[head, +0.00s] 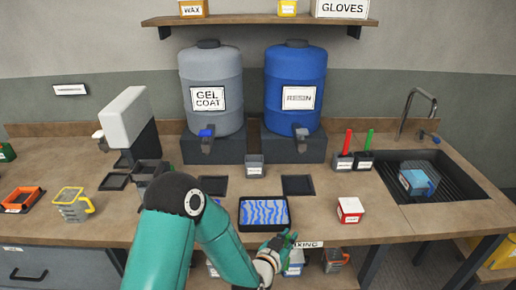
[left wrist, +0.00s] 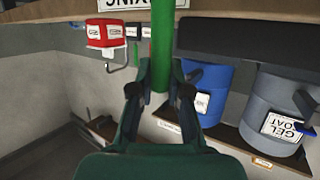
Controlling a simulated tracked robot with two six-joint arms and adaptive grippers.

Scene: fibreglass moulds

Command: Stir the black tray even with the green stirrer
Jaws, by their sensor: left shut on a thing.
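The black tray (head: 263,229) lies near the front edge of the bench in the head view, with uneven blue and pale wavy streaks inside. My left gripper (head: 284,243) is just in front of the tray's right front corner in that picture. In the left wrist view my left gripper (left wrist: 161,78) is shut on a green stirrer (left wrist: 163,35), a straight green bar between its fingers. In the head view the held stirrer is mostly hidden by the gripper, and its lower end is not clear. My right gripper is not in view.
A red stick (head: 348,141) and another green stick (head: 369,140) stand in small grey holders. A red-and-white box (head: 350,209) sits right of the tray. Gel coat (head: 211,75) and resin (head: 295,75) drums stand behind. A sink (head: 440,175) is at right.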

